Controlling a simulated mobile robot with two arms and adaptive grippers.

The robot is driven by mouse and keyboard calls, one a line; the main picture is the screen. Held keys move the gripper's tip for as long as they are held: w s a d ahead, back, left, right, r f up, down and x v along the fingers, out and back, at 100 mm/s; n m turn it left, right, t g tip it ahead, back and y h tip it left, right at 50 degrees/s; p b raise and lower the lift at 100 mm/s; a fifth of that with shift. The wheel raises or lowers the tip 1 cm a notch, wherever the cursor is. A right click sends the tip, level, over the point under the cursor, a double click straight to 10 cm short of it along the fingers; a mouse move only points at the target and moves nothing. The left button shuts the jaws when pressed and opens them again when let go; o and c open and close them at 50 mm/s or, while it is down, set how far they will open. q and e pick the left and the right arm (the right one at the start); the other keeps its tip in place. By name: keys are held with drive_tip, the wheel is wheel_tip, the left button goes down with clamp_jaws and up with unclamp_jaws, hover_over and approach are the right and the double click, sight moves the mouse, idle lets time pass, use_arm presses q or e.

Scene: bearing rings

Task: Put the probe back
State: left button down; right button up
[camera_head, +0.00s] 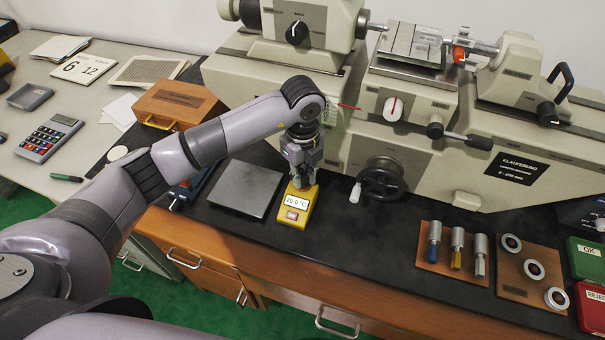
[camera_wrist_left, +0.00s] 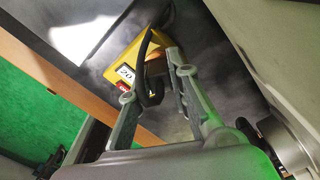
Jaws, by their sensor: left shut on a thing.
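The yellow thermometer unit (camera_head: 295,207) lies on the dark bench top and its display reads 20.0 °C. It also shows in the left wrist view (camera_wrist_left: 128,50), with a black cable (camera_wrist_left: 143,58) looping beside my fingers. My left gripper (camera_head: 302,178) is at the far end of the yellow unit, pointing down, shut on the probe. The probe itself is mostly hidden by the fingers. In the left wrist view the fingers (camera_wrist_left: 155,88) reach toward the unit, and a brown part (camera_wrist_left: 156,66) shows near their tips. I cannot tell whether the probe touches the unit.
A grey plate (camera_head: 245,188) lies left of the unit. The measuring machine (camera_head: 400,130) stands behind, its handwheel (camera_head: 382,181) close on the right. A wooden tray with plugs (camera_head: 430,262) and a board with rings (camera_head: 515,285) lie farther right. The bench's front edge is near.

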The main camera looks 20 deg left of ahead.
use_arm(q)
drive_tip(key=shift+f, duration=0.35)
idle(0.5)
drive_tip(key=c, duration=1.4)
unclamp_jaws()
drive_tip(key=shift+r+p, duration=2.8)
drive_tip(key=shift+r, duration=1.55)
drive_tip(key=shift+s+f, duration=0.15)
